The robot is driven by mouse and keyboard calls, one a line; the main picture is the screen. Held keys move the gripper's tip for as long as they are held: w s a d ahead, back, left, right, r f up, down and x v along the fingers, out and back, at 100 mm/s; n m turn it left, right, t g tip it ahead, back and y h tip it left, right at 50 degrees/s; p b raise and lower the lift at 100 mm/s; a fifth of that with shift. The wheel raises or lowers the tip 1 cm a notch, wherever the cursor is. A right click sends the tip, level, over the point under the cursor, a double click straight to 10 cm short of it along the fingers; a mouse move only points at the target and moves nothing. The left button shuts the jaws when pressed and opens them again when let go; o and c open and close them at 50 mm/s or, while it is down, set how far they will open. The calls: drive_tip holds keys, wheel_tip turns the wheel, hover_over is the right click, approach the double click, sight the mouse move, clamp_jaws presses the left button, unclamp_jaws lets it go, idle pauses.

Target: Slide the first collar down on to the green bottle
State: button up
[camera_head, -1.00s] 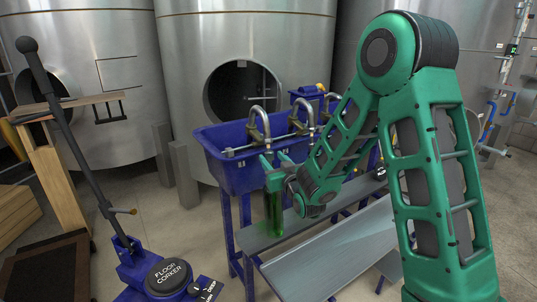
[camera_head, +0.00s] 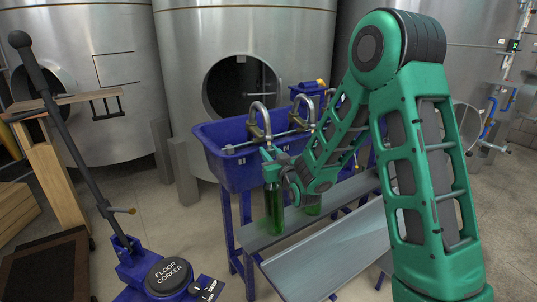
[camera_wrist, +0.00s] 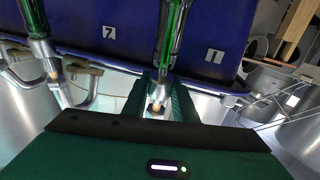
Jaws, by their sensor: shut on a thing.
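The green bottle (camera_head: 275,212) stands upright on the grey bench in the head view. My gripper (camera_head: 270,161) is at its top. In the wrist view the bottle (camera_wrist: 172,40) runs down to my gripper (camera_wrist: 162,98), and a tan tip shows between the jaws. The jaws are shut on a small pale piece around that tip, seemingly the first collar (camera_wrist: 154,110). Its outline is mostly hidden by the jaws, and I cannot tell how far it sits on the neck.
A second green bottle (camera_head: 313,209) stands to the right, partly behind my arm. A blue trough (camera_head: 228,162) with curved metal taps (camera_head: 260,117) is close behind. A floor corker (camera_head: 168,273) stands at front left. Steel tanks (camera_head: 240,40) line the back.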

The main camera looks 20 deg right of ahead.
drive_tip(key=shift+s+d+f, duration=0.1)
drive_tip(key=shift+s+f, duration=0.1)
drive_tip(key=shift+f, duration=0.65)
drive_tip(key=o, duration=0.7)
drive_tip(key=shift+c, duration=0.2)
